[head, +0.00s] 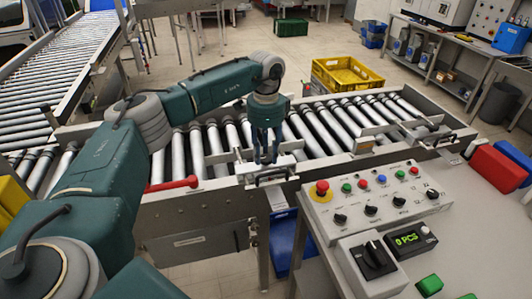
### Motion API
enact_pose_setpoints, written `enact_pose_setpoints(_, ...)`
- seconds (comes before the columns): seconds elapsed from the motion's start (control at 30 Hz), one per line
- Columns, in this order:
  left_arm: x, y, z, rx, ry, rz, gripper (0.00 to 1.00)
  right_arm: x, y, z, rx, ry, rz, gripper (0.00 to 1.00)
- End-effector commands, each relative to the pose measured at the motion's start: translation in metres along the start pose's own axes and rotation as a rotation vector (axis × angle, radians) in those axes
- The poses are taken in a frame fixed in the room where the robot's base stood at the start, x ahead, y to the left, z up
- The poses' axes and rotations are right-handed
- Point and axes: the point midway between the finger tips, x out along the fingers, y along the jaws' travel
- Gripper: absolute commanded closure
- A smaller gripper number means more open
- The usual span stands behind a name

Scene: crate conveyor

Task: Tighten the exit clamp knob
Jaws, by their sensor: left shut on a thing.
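My left gripper (266,157) comes down from above onto a guide-rail clamp (270,179) at the near side rail of the roller conveyor. Its fingers are shut on the clamp's knob, which is mostly hidden between the fingertips. Another similar clamp (446,142) sits farther right along the same near rail, away from my gripper. My right gripper is not in view.
A red lever (172,185) sticks out along the near rail, left of the gripper. A control panel (375,196) with buttons and a counter box (410,240) stand at the front right. A yellow crate (345,72) is behind the rollers. Red and blue bins (498,167) are at the right.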

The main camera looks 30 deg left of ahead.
Motion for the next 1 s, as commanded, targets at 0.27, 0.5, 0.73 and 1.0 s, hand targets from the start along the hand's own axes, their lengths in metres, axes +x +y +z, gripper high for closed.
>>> enact_pose_setpoints(0.27, -0.0006, -0.0004, -0.0003, 0.114, 0.001, -0.001, 0.94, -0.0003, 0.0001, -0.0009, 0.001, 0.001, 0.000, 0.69)
enact_pose_setpoints(0.5, -0.0004, -0.0001, -0.0002, 0.316, 0.000, 0.000, 0.94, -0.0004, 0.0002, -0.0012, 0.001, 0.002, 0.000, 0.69)
enact_pose_setpoints(0.73, -0.0009, -0.0002, -0.0007, 0.535, 0.002, -0.001, 0.94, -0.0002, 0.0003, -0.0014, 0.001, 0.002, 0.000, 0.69)
enact_pose_setpoints(1.0, -0.0009, -0.0005, -0.0007, 0.791, 0.001, -0.003, 0.94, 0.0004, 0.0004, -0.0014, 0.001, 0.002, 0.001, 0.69)
